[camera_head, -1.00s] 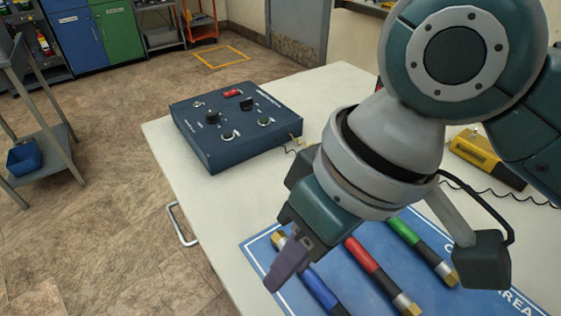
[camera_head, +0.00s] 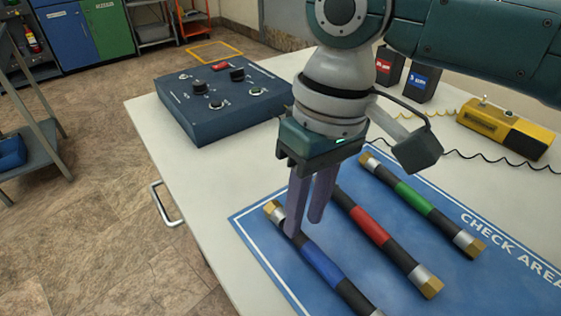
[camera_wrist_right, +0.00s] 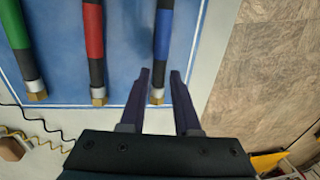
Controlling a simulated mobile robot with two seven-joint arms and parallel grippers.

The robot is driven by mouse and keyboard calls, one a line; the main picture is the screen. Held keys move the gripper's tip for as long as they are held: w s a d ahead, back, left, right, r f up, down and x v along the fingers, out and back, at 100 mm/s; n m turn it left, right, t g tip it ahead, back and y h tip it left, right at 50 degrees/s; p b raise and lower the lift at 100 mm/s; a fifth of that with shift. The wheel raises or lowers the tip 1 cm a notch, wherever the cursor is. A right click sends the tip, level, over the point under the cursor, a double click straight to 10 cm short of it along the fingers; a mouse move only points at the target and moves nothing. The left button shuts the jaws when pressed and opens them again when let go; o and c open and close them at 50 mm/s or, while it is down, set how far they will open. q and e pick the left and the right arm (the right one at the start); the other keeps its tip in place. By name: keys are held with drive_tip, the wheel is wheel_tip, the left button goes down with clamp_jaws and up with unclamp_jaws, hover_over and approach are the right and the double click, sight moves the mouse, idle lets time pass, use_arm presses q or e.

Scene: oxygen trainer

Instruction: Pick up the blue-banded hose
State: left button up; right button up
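The blue-banded hose (camera_head: 322,263) lies on the blue check-area mat (camera_head: 420,285), nearest the mat's left edge. It is black with a blue band and a brass end fitting; its lower end is cut off by the frame. My right gripper (camera_head: 304,228) points down over its upper end, with two purple fingers apart and nothing between them. My left gripper is not in view.
A red-banded hose (camera_head: 368,226) and a green-banded hose (camera_head: 412,199) lie parallel on the mat to the right. A dark blue control box (camera_head: 222,120) stands behind, left. A yellow device (camera_head: 490,128) with a coiled cord and two dark blocks stand at the back right.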

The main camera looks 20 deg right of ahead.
sight(302, 234)
wheel_tip(302, 234, down, 3)
drive_tip(key=shift+s+a+b, duration=0.1)
drive_tip(key=shift+s+b, duration=0.05)
drive_tip(key=shift+b, duration=0.15)
clamp_jaws()
